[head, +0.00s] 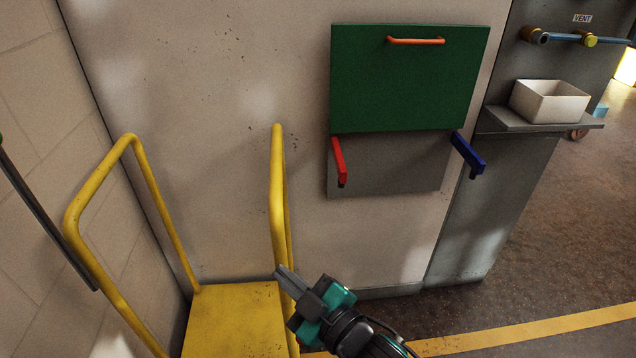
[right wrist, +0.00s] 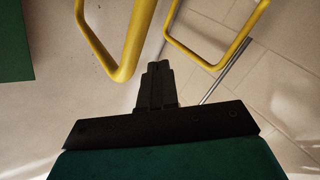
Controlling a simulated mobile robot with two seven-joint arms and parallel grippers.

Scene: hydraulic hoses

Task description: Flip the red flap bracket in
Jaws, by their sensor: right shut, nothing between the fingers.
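The red flap bracket (head: 339,160) sticks out from the wall below the left part of the green flap panel (head: 405,80). A matching blue bracket (head: 467,154) sticks out below the right part. My left gripper is not in view.
A yellow step (head: 236,318) with tall yellow handrails (head: 277,165) stands close to my right gripper. A white bin (head: 549,102) sits on a grey shelf at the right, under a pipe with valves (head: 588,39). The wall around the brackets is clear.

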